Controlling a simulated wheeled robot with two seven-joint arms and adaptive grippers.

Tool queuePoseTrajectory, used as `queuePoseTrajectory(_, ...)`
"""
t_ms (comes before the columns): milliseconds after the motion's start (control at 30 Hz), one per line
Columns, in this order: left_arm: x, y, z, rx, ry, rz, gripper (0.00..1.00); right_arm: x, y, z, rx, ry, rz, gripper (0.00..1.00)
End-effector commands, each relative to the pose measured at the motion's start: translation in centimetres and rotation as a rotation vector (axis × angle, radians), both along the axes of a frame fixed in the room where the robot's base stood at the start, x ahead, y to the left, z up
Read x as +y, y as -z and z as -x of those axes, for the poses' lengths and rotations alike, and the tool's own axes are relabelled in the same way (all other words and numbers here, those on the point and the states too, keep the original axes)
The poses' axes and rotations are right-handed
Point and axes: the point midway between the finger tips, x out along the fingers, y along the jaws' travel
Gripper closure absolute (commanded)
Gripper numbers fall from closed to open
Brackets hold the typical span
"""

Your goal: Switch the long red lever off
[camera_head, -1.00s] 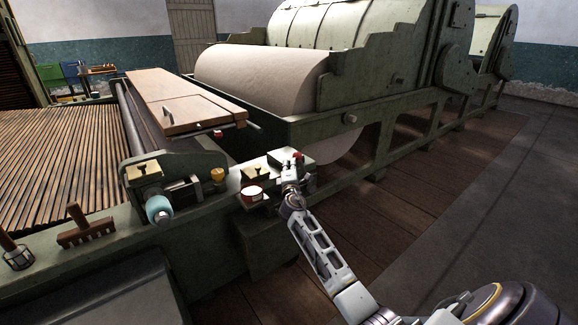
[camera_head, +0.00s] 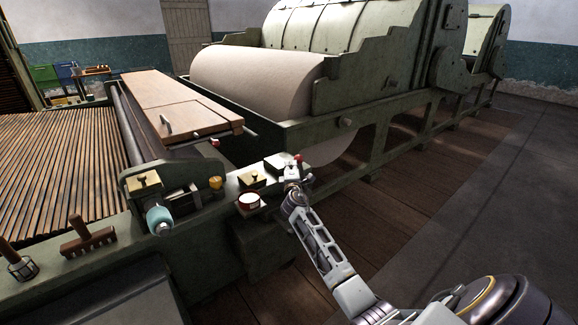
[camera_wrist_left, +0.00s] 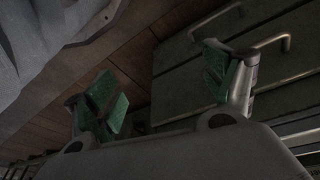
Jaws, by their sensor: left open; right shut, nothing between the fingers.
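A small red tip (camera_head: 298,157), which looks like the lever's end, shows at the right end of the machine's near ledge, beside a small pale-topped box (camera_head: 276,162). The rest of the lever is hidden or too small to make out. My right gripper (camera_head: 293,172) is shut and empty, right at the red tip; I cannot tell whether they touch. My left gripper (camera_wrist_left: 160,85) shows only in the left wrist view, open and empty, its green pads apart above a dark panel with a metal handle (camera_wrist_left: 272,42).
A brush (camera_head: 88,240) lies farther left. The floor at right is clear.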

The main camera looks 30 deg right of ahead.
Motion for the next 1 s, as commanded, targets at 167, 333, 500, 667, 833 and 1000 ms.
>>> queuePoseTrajectory(167,0.3,1.3,0.2,0.028,-0.003,-0.014,0.16,-0.7,-0.7,0.0,0.002,0.001,-0.033,1.00)
queuePoseTrajectory(333,0.6,2.5,0.5,0.051,-0.005,-0.025,0.16,-1.3,-0.9,-0.1,0.004,0.000,-0.062,1.00)
queuePoseTrajectory(500,0.9,3.7,0.8,0.073,-0.006,-0.036,0.16,-1.9,-1.2,-0.2,0.007,0.000,-0.092,1.00)
queuePoseTrajectory(667,1.1,4.7,1.2,0.093,-0.007,-0.045,0.16,-2.5,-1.4,-0.2,0.009,0.000,-0.119,1.00)
queuePoseTrajectory(833,1.5,6.5,1.3,0.098,-0.010,-0.054,0.16,-3.2,-1.7,-0.2,0.012,0.000,-0.148,1.00)
queuePoseTrajectory(1000,1.9,8.9,1.3,0.087,-0.015,-0.061,0.16,-3.8,-1.9,-0.3,0.014,0.001,-0.176,1.00)
